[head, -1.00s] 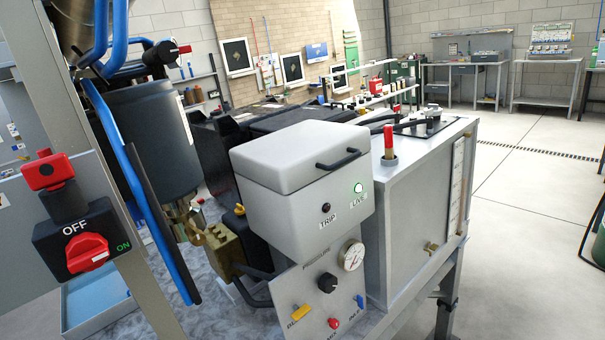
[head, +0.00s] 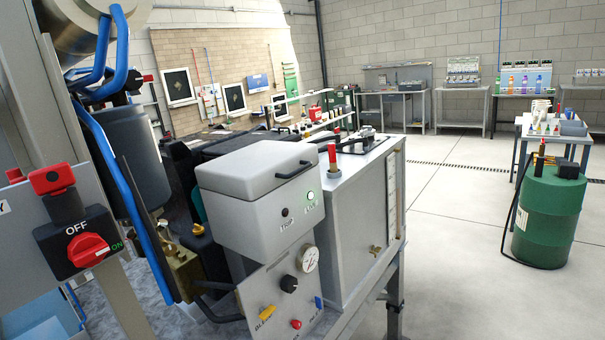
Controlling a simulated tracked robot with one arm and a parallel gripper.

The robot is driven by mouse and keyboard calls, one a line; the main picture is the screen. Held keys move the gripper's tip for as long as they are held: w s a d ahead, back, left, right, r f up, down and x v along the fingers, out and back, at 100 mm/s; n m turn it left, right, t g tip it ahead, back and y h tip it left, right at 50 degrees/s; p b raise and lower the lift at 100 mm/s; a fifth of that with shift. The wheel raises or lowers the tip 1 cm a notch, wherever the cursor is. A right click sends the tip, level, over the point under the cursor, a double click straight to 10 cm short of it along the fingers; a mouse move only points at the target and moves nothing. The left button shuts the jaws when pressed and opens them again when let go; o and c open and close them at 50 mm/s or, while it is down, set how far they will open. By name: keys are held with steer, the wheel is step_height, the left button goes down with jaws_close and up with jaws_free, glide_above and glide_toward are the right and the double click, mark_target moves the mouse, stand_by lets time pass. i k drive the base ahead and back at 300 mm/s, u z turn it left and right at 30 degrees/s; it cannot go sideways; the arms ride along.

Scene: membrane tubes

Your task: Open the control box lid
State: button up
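The control box (head: 262,224) is a light grey box near the middle of the head view. Its lid (head: 252,165) lies flat and closed on top. A black bar handle (head: 294,169) is fixed at the lid's front right edge. The front face carries a dark TRIP lamp (head: 285,212) and a green LIVE lamp (head: 310,196) that is lit. My gripper does not show in the view.
A panel with a gauge (head: 307,259) and a black knob (head: 289,284) sits below the box. A red OFF/ON switch (head: 87,248) and blue hoses (head: 128,195) stand at left. A grey cabinet (head: 352,225) adjoins at right. Open floor and a green drum (head: 547,222) lie further right.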

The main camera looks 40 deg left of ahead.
mark_target(250, 173)
steer(key=z, duration=0.05)
steer(key=i, duration=0.9)
steer(key=u, duration=0.05)
